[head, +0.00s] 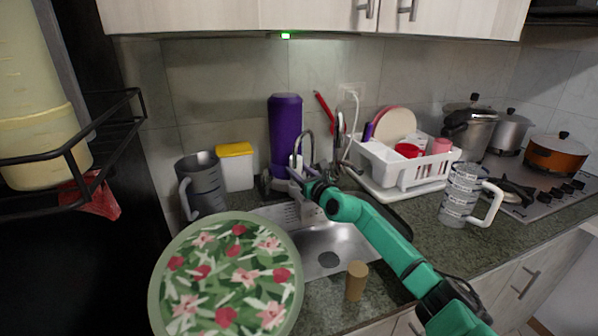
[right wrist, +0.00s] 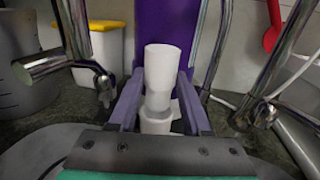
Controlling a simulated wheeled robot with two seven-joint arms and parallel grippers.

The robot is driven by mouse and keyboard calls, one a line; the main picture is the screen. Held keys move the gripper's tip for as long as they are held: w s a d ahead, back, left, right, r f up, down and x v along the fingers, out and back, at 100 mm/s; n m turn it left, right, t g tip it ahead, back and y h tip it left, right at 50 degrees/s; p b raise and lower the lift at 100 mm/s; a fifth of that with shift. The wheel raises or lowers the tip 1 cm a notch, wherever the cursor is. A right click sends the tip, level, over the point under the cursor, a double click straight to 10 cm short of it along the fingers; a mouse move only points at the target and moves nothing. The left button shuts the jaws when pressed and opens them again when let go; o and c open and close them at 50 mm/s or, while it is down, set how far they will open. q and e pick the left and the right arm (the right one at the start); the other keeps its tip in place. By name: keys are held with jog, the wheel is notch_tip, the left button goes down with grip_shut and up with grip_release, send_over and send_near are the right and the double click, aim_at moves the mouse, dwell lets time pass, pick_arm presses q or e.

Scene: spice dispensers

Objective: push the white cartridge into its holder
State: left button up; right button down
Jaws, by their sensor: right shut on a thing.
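The white cartridge (right wrist: 163,72) stands upright between the fingers of my right gripper (right wrist: 160,88) in the right wrist view. My right gripper is shut on it. Below it is a second, shorter white cylindrical part (right wrist: 156,122); I cannot tell whether this is the holder or how far the cartridge sits in it. A tall purple dispenser (head: 286,130) stands upright close behind; it also fills the back of the right wrist view (right wrist: 170,22). In the head view my right gripper (head: 298,172) is at the foot of this dispenser, behind the sink. My left gripper is not in view.
Chrome taps (head: 338,140) stand close to the right gripper. A yellow-lidded white container (head: 236,168) and a grey jug (head: 203,190) are to the left. A white dish rack (head: 400,172) is to the right. A floral round tray (head: 228,275) and a cork (head: 356,280) are in front.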

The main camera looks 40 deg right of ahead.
jog(key=shift+f+b, duration=0.85)
jog(key=shift+f, duration=0.05)
